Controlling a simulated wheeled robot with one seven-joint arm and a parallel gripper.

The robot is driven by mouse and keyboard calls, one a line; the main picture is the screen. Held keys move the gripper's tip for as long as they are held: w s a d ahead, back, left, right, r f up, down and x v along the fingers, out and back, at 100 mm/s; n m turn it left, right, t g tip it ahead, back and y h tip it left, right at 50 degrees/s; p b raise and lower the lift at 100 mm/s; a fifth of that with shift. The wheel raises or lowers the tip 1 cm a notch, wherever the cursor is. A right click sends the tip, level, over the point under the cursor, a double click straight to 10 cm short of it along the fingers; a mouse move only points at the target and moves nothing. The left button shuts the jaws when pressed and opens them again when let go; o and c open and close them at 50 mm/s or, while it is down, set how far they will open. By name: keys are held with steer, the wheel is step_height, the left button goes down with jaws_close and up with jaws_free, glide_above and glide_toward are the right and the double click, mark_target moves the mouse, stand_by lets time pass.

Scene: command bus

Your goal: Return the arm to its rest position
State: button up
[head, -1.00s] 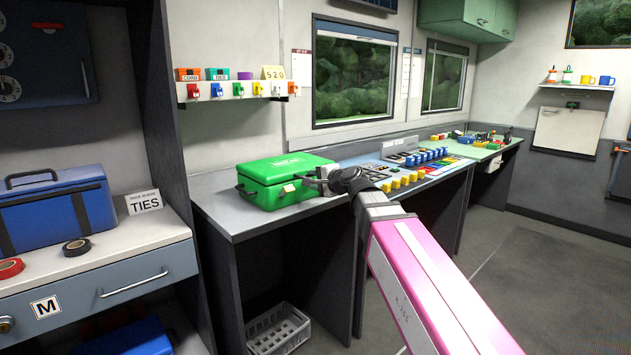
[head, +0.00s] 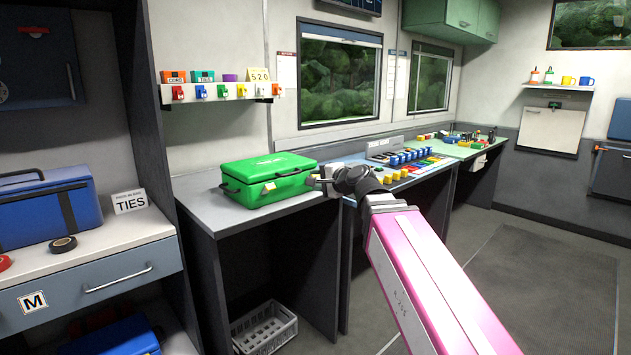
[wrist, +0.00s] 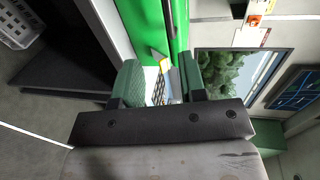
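My gripper (head: 319,183) is at the end of my pink arm, stretched forward over the worktop at the right end of the green case (head: 268,180). In the wrist view my gripper (wrist: 158,70) shows two green finger pads apart, with no held object visible between them. The green case (wrist: 150,28) is close beyond the fingers, with its yellow and white tag between them in the picture. I cannot tell whether the gripper touches the case.
A grey worktop (head: 208,212) carries the case, with a console of coloured keys (head: 405,158) to its right. A white crate (head: 265,328) is below. A blue bag (head: 45,207) stands on the left counter. Open floor (head: 540,280) lies to the right.

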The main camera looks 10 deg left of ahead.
steer(key=s+d+f+n+g+h, duration=0.1)
steer(key=d+f+n+g+h, duration=0.15)
steer(key=d+f, duration=0.65)
steer(key=s+d+f+n+g+h, duration=0.1)
steer(key=d+f+n+g+h, duration=0.2)
steer(key=f, duration=1.1)
steer(key=s+d+f+n+g+h, duration=0.1)
steer(key=s+d+f+h, duration=0.15)
steer(key=d+f, duration=0.7)
steer(key=s+d+f+n+g+h, duration=0.1)
steer(key=s+d+f+g+h, duration=0.1)
steer(key=f, duration=0.4)
steer(key=s+d+f+g+h, duration=0.1)
steer(key=s+d+f, duration=0.3)
steer(key=d+f, duration=0.1)
steer(key=shift+s+d+f+n+g+h, duration=0.3)
steer(key=shift+d+f+n+g+h, duration=0.05)
steer(key=shift+d+h, duration=0.1)
